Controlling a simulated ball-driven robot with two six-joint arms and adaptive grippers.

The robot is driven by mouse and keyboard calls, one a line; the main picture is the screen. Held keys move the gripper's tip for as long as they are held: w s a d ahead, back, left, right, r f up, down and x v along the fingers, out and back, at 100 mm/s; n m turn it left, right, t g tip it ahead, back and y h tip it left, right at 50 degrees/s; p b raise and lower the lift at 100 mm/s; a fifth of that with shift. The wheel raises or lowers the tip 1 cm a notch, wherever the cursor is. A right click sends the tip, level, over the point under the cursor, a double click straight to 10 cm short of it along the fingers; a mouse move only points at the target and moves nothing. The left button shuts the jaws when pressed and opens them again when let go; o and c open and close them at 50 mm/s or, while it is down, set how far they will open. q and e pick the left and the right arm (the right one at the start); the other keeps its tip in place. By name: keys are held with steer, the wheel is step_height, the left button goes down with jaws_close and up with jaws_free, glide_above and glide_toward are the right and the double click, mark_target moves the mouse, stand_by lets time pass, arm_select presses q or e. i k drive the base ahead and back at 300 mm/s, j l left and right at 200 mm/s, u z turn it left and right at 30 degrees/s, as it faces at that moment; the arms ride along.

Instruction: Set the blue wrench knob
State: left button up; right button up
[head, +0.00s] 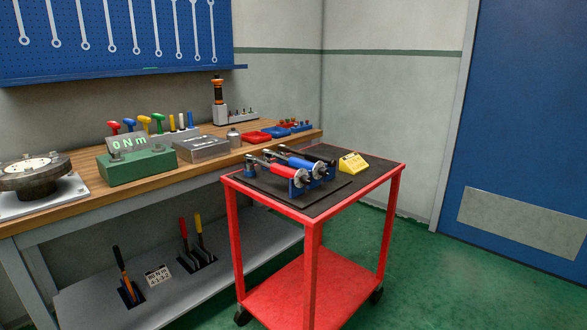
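A blue-handled wrench (302,162) lies on the dark mat of the red cart (345,198), between a red-handled wrench (287,172) and a black-handled one (309,153). Its near right end sits at a small blue holder (299,184). Neither of my grippers shows in the head view.
A yellow block (353,163) stands on the cart, right of the wrenches. The wooden workbench (95,203) behind holds a green box with a "0 Nm" display (127,144) and red and blue trays. Green floor (430,280) is clear at right, before a blue door.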

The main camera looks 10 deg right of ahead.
mark_target(324, 171)
steer(key=i+l+u, duration=0.15)
steer(key=l, duration=0.35)
steer(key=i+l+u, duration=0.15)
steer(key=l, duration=0.35)
steer(key=i+l+u, duration=0.15)
steer(key=l, duration=0.4)
steer(key=l+u, duration=0.2)
steer(key=l, duration=0.3)
steer(key=i, duration=0.05)
